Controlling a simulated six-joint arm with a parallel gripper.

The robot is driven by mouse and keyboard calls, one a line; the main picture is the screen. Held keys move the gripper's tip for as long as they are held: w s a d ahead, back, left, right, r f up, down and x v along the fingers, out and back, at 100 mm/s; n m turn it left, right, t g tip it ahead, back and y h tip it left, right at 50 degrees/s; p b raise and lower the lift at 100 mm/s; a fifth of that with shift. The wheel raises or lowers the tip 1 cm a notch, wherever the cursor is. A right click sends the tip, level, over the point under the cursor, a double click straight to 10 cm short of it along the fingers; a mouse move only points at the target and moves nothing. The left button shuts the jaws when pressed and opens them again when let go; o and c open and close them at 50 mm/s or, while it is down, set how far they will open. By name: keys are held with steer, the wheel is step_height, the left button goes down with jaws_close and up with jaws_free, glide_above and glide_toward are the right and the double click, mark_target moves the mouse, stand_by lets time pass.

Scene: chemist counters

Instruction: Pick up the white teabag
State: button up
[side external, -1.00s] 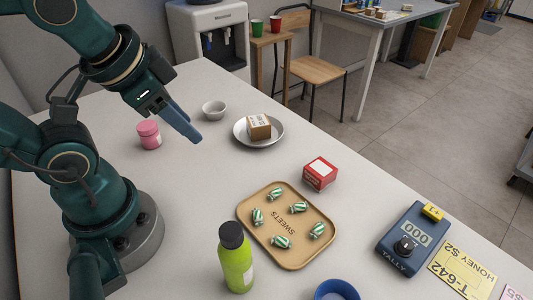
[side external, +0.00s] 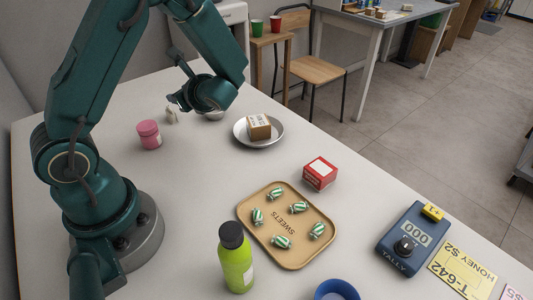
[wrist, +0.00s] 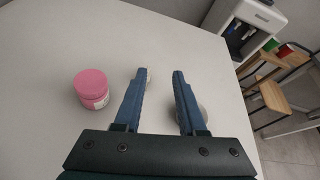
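A small pale thing, apparently the white teabag (side external: 171,116), stands on the counter between the pink jar and the small bowl in the side view. In the wrist view a small white patch, likely the teabag (wrist: 149,75), shows beside the tip of the left finger and is mostly hidden by it. My gripper (wrist: 161,72) is open, its two blue fingers apart with bare counter between them. In the side view my wrist hangs above and right of the teabag, and the fingers are mostly hidden.
A pink jar (wrist: 91,88) stands left of my fingers. A small bowl (side external: 212,116) is partly hidden by my wrist. A red box (side external: 320,173), a sweets tray (side external: 300,258) and a green bottle (side external: 235,262) stand nearer the camera.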

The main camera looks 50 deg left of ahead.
mark_target(171, 110)
steer(key=f, duration=0.1)
steer(key=f+m, duration=0.1)
steer(key=f, duration=0.1)
steer(key=f+m, duration=0.1)
steer(key=shift+s+a+f, duration=0.15)
steer(key=shift+s+a, duration=0.05)
steer(key=shift+s, duration=0.15)
steer(key=shift+s+a+f+g, duration=0.1)
steer(key=shift+f+g, duration=0.1)
steer(key=shift+g, duration=0.1)
steer(key=shift+x, duration=2.5)
jaws_close()
